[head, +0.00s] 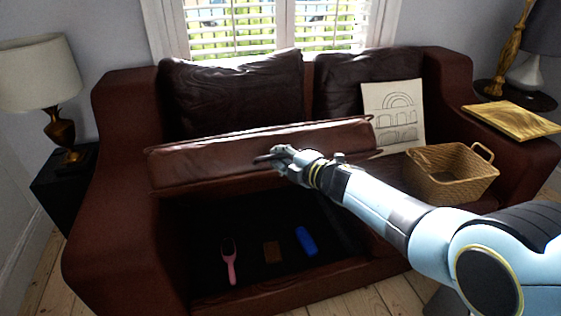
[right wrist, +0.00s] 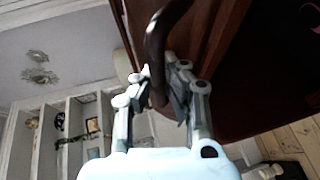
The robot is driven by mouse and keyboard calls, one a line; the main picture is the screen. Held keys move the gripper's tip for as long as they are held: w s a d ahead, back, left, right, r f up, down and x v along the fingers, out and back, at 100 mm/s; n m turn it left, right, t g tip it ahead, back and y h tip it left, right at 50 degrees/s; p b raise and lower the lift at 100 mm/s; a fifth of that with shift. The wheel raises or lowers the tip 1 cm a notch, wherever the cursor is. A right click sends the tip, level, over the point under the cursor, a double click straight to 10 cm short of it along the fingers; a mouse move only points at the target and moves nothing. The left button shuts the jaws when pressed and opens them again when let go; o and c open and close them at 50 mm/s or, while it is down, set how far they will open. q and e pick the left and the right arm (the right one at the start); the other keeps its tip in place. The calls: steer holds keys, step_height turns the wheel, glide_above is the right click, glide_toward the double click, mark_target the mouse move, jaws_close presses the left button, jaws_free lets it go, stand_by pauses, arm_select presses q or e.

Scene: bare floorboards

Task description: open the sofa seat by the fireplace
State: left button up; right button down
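The brown leather sofa (head: 115,195) stands in front of the window. Its left seat (head: 215,160) is raised and tilted up, with a dark storage space (head: 205,235) open beneath it. My right gripper (head: 268,158) is at the front edge of the raised seat. My left gripper is not in view. No fireplace can be made out.
In the storage space lie a pink brush (head: 229,262), a small brown item (head: 272,251) and a blue item (head: 306,241). On the sofa's right side are a wicker basket (head: 450,180) and a drawing (head: 393,110). A golden tray (head: 510,119) rests on the right armrest. A lamp (head: 40,75) stands left.

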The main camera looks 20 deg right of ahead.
steer(key=shift+r, duration=0.15)
steer(key=c, duration=1.5)
jaws_free()
steer(key=shift+s, duration=0.15)
steer(key=shift+o, duration=0.7)
steer(key=v, duration=1.2)
